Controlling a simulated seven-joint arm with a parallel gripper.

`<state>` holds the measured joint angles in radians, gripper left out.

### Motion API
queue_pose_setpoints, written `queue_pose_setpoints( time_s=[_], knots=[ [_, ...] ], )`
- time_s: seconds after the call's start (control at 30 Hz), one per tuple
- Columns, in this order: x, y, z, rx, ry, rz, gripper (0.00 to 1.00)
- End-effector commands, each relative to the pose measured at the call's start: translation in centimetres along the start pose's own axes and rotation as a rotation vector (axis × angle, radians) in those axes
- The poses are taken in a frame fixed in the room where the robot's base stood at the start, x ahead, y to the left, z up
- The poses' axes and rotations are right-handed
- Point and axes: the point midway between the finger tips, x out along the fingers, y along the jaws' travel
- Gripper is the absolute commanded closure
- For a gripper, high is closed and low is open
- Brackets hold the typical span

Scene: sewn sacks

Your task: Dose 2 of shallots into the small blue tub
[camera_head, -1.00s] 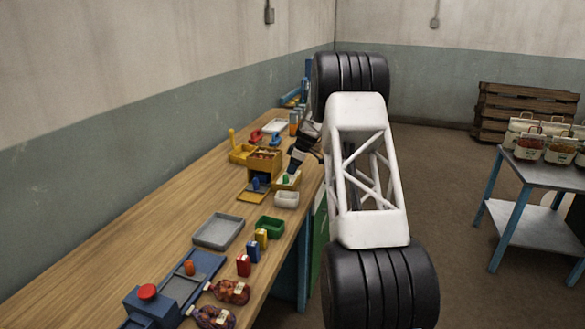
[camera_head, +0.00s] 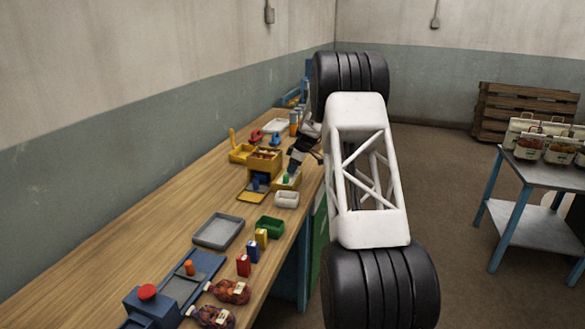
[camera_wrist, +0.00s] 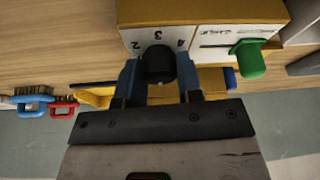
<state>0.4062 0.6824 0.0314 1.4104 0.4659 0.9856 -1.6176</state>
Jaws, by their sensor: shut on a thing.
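A yellow dispenser (camera_head: 264,166) stands on the bench, with small reddish pieces in its top; I cannot tell if these are shallots. In the wrist view its white face (camera_wrist: 190,40) carries the numbers 2, 3 and 4 around a black knob (camera_wrist: 160,62). My gripper (camera_wrist: 158,82) has its blue fingers on both sides of the knob and is shut on it. A green handle (camera_wrist: 248,60) sticks out beside the knob. A small blue thing (camera_head: 256,183) shows low at the dispenser; I cannot tell whether it is the tub.
A white tub (camera_head: 286,199), a green tub (camera_head: 270,225) and a grey tray (camera_head: 218,231) stand nearer on the bench. Small coloured boxes (camera_head: 243,265) and red net sacks (camera_head: 231,291) lie along its edge. Blue and red brushes (camera_wrist: 35,106) show in the wrist view.

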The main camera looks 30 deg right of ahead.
Motion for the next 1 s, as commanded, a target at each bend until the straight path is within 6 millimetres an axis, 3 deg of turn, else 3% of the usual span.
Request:
queue_pose_setpoints(
  time_s=[0.37, 1.0],
  knots=[
    [-0.09, -0.14, -0.07, 0.171, 0.0, 0.073, 0.9],
    [-0.05, -0.27, -0.14, 0.669, 0.001, 0.279, 0.9]
  ],
)
